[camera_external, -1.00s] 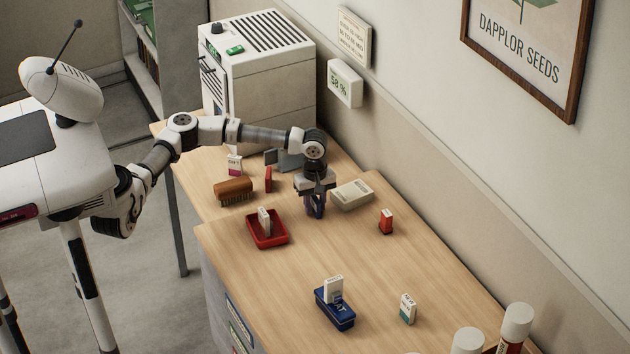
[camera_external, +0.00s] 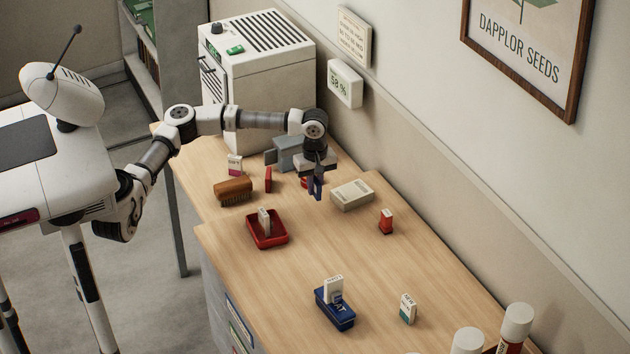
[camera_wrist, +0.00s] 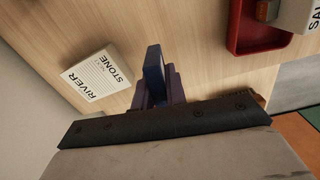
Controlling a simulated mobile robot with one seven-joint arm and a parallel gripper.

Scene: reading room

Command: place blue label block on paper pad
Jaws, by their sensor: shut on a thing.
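My gripper (camera_external: 316,188) is shut on the blue label block (camera_wrist: 154,72), which stands on edge between the dark fingers. In the external view the block (camera_external: 318,186) is mostly hidden by the fingers and looks raised above the wooden table. The paper pad (camera_external: 352,194) is a thick cream slab lying flat just right of my gripper. In the wrist view the pad (camera_wrist: 98,76) is at the left, with "STONE" and "RIVER" printed on it. The block is beside the pad, not over it.
A red tray (camera_external: 283,240) with a small block in it is front left. A brown brush (camera_external: 234,191) and a red block (camera_external: 268,179) are left. A blue box (camera_external: 345,323) is at the front. The table middle is clear.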

